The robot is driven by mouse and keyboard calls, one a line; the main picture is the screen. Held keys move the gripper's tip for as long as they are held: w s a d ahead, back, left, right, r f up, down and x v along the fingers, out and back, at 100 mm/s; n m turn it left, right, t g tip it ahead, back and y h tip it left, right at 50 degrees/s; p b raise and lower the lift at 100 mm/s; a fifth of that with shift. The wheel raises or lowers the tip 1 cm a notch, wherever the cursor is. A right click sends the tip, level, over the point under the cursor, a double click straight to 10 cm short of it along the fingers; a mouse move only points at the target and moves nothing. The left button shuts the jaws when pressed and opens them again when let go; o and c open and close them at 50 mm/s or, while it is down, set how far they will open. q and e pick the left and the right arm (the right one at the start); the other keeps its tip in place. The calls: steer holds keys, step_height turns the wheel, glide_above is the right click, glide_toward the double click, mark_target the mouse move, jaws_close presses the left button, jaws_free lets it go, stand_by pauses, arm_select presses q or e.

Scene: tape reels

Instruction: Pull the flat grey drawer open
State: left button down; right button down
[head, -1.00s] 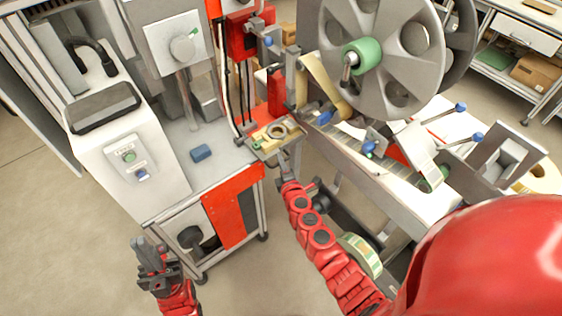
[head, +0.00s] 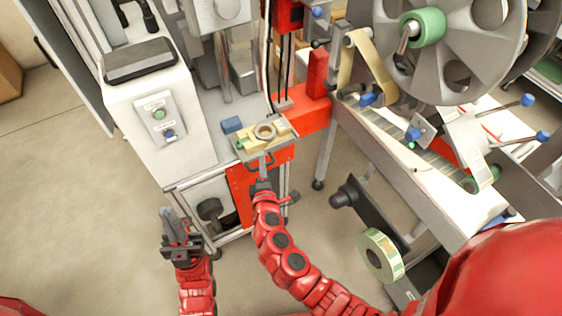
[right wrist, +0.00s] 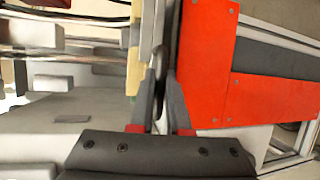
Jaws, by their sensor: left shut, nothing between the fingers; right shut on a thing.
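The flat grey drawer (head: 270,151) is at the front right of the machine's worktop and carries a yellowish fixture with a round ring (head: 265,132). Its grey plate (right wrist: 148,30) shows edge-on in the right wrist view, beside the dark handle (right wrist: 160,65). My right gripper (head: 264,170) is shut on the handle at the drawer's front; its fingers also show in the right wrist view (right wrist: 158,112). The drawer is out over the red front panel; its rear end cannot be made out. My left gripper (head: 172,213) is shut and empty, lower left, apart from the machine.
A white control box (head: 155,100) stands left on the worktop, with a small blue block (head: 232,124) beside the drawer. A red panel (head: 245,195) is below. The conveyor (head: 400,150) and large grey reel (head: 470,40) are at right. The floor at left is free.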

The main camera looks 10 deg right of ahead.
mark_target(252, 171)
steer(key=shift+s+a+f+b, duration=0.1)
steer(key=shift+s+a+b, duration=0.25)
steer(key=shift+a, duration=0.5)
steer(key=shift+s+a+b, duration=0.2)
steer(key=shift+s+a, duration=0.1)
steer(key=shift+a, duration=0.5)
steer(key=c, duration=0.9)
jaws_free()
steer(key=shift+s, duration=0.1)
steer(key=shift+s+a+r+b, duration=0.15)
steer(key=shift+s+r+b, duration=0.4)
steer(key=shift+s, duration=2.25)
steer(key=shift+s+a+r+b, duration=0.15)
steer(key=shift+s+r+b, duration=0.4)
steer(key=shift+s, duration=2.25)
steer(key=shift+s+a+r+b, duration=0.15)
steer(key=shift+s+r+b, duration=0.4)
steer(key=shift+s, duration=2.25)
steer(key=shift+r, duration=0.1)
